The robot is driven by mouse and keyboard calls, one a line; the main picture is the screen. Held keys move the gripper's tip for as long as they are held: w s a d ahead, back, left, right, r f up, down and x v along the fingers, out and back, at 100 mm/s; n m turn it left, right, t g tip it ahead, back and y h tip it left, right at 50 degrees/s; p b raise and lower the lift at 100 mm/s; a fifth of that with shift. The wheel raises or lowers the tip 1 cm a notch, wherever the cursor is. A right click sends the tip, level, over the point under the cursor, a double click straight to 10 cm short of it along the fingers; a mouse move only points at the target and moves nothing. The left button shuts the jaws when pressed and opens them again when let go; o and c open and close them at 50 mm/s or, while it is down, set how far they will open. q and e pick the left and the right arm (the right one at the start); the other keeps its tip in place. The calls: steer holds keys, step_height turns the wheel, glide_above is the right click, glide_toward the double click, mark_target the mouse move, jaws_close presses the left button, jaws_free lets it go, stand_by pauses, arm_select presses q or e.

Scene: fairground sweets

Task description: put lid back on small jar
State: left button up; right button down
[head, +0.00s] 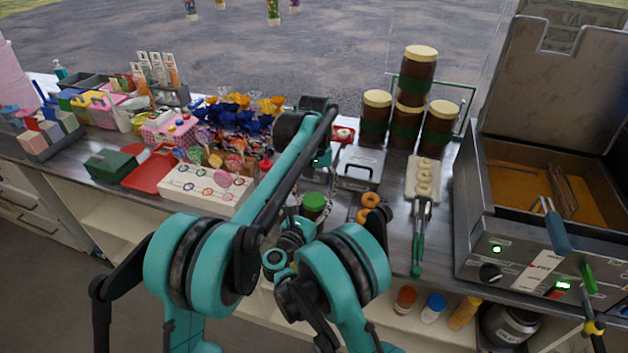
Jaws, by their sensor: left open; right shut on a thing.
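The small jar (312,213) stands at the table's front edge, with a brown body and a round green lid (314,199) over its top. I cannot tell from here whether the lid is seated. My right gripper (302,224) is at the jar's lower left side, shut on it as far as I can see; its fingers are mostly hidden by my own arm links. My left arm reaches over from the left and bends down behind the jar. My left gripper (318,178) is open above and behind the lid, mostly covered by its arm link.
Doughnuts (369,200) lie right of the jar, near a grey metal box (361,167). Tongs (418,235) lie by a doughnut tray (411,190). Large brown jars (375,118) stand behind, a fryer (540,190) at right. A white sweets box (205,190) lies left.

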arm_select(q)
steer(key=shift+f, duration=1.05)
steer(key=c, duration=1.2)
steer(key=o, duration=1.4)
steer(key=shift+c, duration=0.2)
step_height(320, 180, up, 12)
